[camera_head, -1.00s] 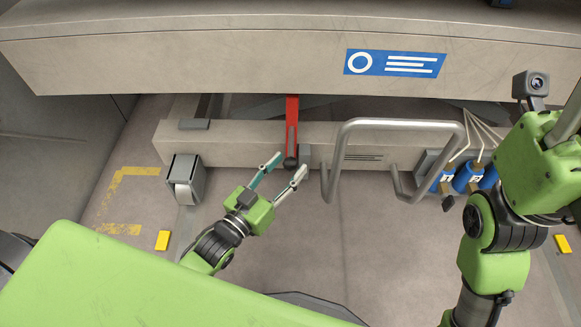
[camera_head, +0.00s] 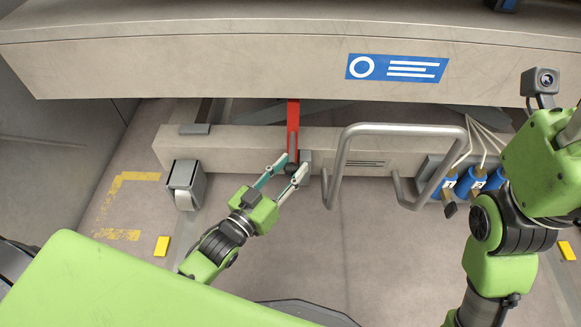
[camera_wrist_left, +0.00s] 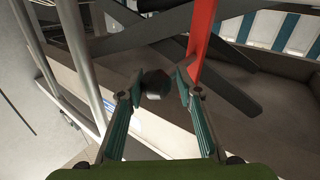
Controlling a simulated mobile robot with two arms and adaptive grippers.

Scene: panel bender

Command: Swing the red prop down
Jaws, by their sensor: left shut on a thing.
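The red prop (camera_head: 293,118) stands upright between the upper beam and the lower grey beam, with a slot along it. It also shows in the left wrist view (camera_wrist_left: 203,28). A dark round knob (camera_wrist_left: 155,84) sits by its lower end. My left gripper (camera_head: 292,167) is shut on this knob, with a fingertip on either side. The fingers partly cover the knob in the head view. My right arm is at the right edge of the head view, but its fingers do not show.
A bent metal handle (camera_head: 398,130) stands just right of my left gripper. Blue cylinders (camera_head: 471,179) with pale cables hang further right. A caster-like metal block (camera_head: 185,184) is on the left. The wide upper beam (camera_head: 200,68) overhangs the prop.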

